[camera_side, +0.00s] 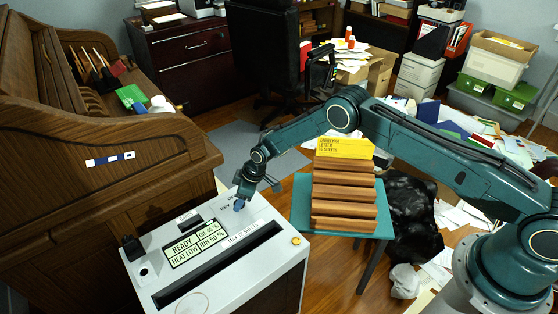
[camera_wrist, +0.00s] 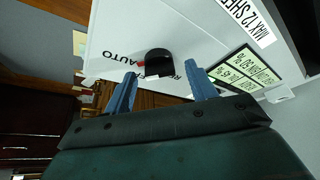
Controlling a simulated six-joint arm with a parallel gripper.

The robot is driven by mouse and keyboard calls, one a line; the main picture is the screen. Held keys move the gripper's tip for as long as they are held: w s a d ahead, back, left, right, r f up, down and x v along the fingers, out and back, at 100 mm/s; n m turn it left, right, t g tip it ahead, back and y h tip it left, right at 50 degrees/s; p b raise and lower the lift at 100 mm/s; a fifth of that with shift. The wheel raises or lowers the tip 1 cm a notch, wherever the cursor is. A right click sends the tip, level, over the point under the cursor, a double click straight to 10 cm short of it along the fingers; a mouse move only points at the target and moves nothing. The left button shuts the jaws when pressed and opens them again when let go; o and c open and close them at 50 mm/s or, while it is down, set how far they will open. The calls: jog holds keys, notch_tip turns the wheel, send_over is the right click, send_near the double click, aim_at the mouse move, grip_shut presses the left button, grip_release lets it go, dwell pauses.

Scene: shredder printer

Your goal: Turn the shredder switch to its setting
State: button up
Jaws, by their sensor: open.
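The pale grey shredder (camera_side: 285,262) stands at the lower middle of the side view. Its top has a long dark slot and a display (camera_side: 196,243) reading READY and HEAT LOW. In the wrist view the shredder switch (camera_wrist: 158,58) is a black knob with a small red mark beside it. The word AUTO is to its left and another label, partly covered, to its right. My gripper (camera_side: 240,204) is at the shredder's far edge. Its open blue fingers (camera_wrist: 160,80) flank the knob with visible gaps. The side view does not show the knob clearly.
A teal stool (camera_side: 300,205) with stacked brown folders (camera_side: 343,192) stands close on the right. A wooden roll-top desk (camera_side: 100,190) rises on the left.

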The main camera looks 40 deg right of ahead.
jog(key=c, duration=1)
jog(key=shift+w+d+n, duration=0.1)
jog(key=shift+n, duration=0.3)
jog(key=n+g, duration=0.1)
jog(key=n, duration=0.1)
jog(key=shift+w+n+y, duration=0.1)
jog(key=shift+n+y, duration=0.3)
jog(key=shift+w+n+g+y, duration=0.1)
jog(key=shift+n+g+y, duration=0.4)
jog(key=shift+n, duration=1.2)
jog(key=shift+n+g, duration=0.3)
